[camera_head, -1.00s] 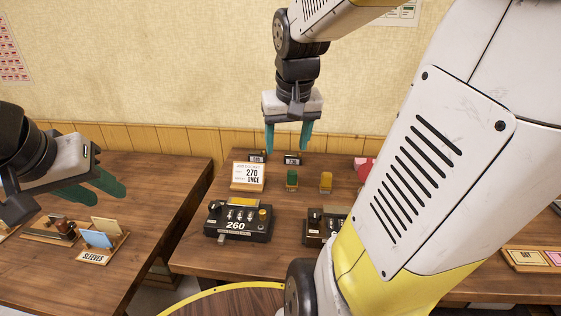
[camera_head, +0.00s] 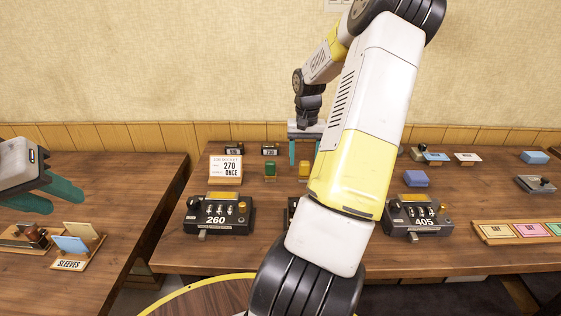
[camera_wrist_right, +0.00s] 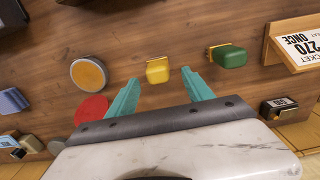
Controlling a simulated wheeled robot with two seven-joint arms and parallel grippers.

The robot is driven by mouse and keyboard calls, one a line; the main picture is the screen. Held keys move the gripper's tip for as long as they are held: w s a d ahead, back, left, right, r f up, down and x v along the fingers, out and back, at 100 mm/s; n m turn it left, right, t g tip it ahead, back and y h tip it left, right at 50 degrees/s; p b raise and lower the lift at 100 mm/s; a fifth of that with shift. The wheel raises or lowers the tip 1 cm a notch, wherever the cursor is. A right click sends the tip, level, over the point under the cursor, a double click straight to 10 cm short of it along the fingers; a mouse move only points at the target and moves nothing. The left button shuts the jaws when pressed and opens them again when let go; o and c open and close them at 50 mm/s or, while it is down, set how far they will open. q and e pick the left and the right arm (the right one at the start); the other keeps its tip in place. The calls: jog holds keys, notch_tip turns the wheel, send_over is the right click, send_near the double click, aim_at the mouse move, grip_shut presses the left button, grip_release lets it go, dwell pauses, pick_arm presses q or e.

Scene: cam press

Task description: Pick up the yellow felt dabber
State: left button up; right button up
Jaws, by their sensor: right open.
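The yellow felt dabber (camera_head: 304,169) is a small yellow block on the table, to the right of a green one. In the right wrist view the yellow felt dabber (camera_wrist_right: 158,70) lies between and just beyond the fingertips. My right gripper (camera_head: 304,160) is open, pointing down above and behind the dabber, apart from it as far as I can tell. Its two teal fingers also show in the right wrist view (camera_wrist_right: 160,78). My left gripper (camera_head: 62,200) looks open and empty at the far left, above the left table.
A green dabber (camera_wrist_right: 230,56) stands beside the yellow one. A round orange-topped container (camera_wrist_right: 88,74) and a red disc (camera_wrist_right: 91,109) lie on its other side. A 270 sign (camera_head: 226,167), a 260 press (camera_head: 217,215) and a 405 press (camera_head: 417,216) stand around. My right arm hides the table's middle.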

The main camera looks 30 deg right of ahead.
aim_at(304, 170)
jog(key=f, duration=0.3)
jog(key=shift+s+a+f, duration=0.15)
jog(key=shift+s+f, duration=0.25)
jog(key=shift+f, duration=0.4)
grip_shut()
